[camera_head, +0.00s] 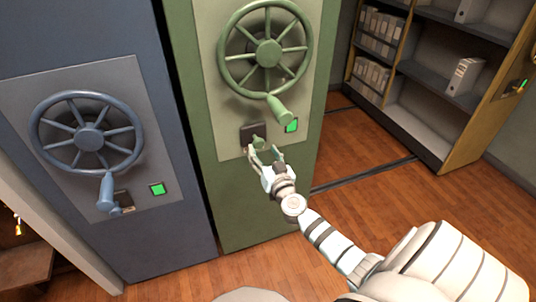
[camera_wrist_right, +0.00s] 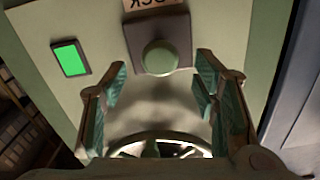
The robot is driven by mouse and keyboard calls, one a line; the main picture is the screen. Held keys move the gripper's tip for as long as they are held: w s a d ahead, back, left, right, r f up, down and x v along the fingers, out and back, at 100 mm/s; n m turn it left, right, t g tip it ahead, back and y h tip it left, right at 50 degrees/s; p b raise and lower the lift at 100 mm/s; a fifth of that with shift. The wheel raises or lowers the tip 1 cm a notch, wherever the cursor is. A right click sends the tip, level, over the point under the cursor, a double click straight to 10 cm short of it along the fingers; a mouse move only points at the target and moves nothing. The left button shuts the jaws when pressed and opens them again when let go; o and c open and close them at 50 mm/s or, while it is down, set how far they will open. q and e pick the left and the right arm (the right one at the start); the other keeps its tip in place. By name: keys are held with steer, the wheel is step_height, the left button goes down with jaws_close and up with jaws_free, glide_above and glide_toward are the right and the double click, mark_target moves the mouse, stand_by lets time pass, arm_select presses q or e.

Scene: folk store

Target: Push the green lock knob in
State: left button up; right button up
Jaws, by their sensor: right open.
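The green lock knob (camera_head: 258,142) sits on a dark square plate low on the green cabinet's panel, below the green handwheel (camera_head: 265,52). My right gripper (camera_head: 264,153) is just in front of and below the knob, its fingers apart and empty. In the right wrist view, the round knob (camera_wrist_right: 160,57) shows between and beyond the two open fingers (camera_wrist_right: 161,70), roughly centred. Whether a fingertip touches the knob or plate cannot be told. A partly visible, upside-down label is on the plate's edge there. My left gripper is not in view.
A lit green screen (camera_head: 292,125) is right of the knob; it also shows in the wrist view (camera_wrist_right: 70,59). The handwheel's handle (camera_head: 279,108) hangs just above the knob. A blue cabinet (camera_head: 175,235) with its own wheel stands left. Shelves (camera_head: 430,90) stand right, with open floor before them.

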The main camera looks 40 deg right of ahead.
steer(key=v, duration=0.6)
steer(key=shift+w, duration=0.1)
stand_by(0.5)
